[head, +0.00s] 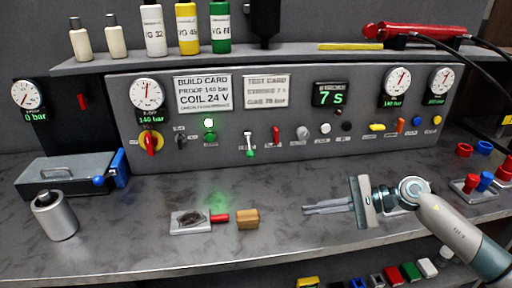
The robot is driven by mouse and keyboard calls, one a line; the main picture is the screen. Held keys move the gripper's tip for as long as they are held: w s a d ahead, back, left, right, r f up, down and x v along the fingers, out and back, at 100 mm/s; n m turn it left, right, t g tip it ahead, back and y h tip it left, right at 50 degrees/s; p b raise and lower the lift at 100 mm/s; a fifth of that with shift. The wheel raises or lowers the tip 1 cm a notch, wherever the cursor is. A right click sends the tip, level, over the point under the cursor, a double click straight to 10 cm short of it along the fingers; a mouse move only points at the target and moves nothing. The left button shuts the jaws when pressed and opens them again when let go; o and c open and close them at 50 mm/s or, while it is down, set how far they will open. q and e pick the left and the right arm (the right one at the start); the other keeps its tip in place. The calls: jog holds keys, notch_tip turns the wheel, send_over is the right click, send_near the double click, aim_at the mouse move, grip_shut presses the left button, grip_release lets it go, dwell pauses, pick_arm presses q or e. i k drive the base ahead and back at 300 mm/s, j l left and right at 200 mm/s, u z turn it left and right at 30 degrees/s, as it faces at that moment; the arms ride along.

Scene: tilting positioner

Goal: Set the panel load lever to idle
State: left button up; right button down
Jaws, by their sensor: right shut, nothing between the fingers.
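The grey panel (345,160) stands along the back of the bench with a row of small controls. A lever with a green tip (250,148) points down near the middle. A red lever (276,134) stands up just right of it. A grey round knob (302,133) is further right. The labels below them are too small to read, so I cannot tell which is the load lever. My right gripper (307,208) is shut and empty. It is above the bench in front of the panel, pointing left, apart from all the controls. My left gripper is out of view.
A plate with a red handle (219,217) and a tan block (248,219) lie left of my gripper. A metal cylinder (54,216) and a grey box (65,176) are at the left. Red and blue fittings (486,181) stand at the right. Bottles (187,30) line the shelf.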

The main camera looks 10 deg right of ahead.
aim_at(251, 155)
jog(key=i, duration=0.95)
